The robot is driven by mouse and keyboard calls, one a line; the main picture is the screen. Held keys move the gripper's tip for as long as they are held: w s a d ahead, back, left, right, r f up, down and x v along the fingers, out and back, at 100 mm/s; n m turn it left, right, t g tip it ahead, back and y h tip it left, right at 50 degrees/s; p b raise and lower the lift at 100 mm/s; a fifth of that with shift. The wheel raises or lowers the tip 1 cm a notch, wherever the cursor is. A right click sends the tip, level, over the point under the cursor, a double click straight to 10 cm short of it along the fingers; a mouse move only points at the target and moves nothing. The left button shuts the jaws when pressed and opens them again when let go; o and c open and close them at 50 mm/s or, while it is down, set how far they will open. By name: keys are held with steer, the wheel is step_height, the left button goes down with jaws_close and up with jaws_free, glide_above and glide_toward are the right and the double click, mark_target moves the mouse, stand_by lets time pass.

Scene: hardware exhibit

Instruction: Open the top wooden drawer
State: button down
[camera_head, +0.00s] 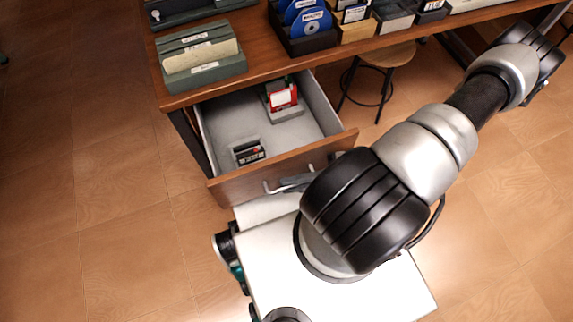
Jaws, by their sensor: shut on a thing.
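The top wooden drawer (230,186) is pulled well out from under the wooden desk, so its grey inside shows. A metal bar handle (268,187) runs along its front face. My gripper (292,183) is at the handle in front of the drawer and is shut on it. My arm hides the right part of the drawer front and most of the gripper. Inside the drawer lie a small dark box (249,153) at the front left and a red and white item (283,96) on a grey holder at the back.
The desk top (262,64) carries a grey-green card tray (203,62), a dark bin with blue discs (308,22) and several small boxes. A round stool (384,56) stands behind the drawer at right. The floor at left is clear.

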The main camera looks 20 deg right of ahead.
steer(key=shift+s, duration=2.3)
steer(key=c, duration=2.1)
jaws_free()
steer(key=v, duration=1.7)
steer(key=shift+d+p, duration=0.3)
steer(key=shift+s, duration=0.1)
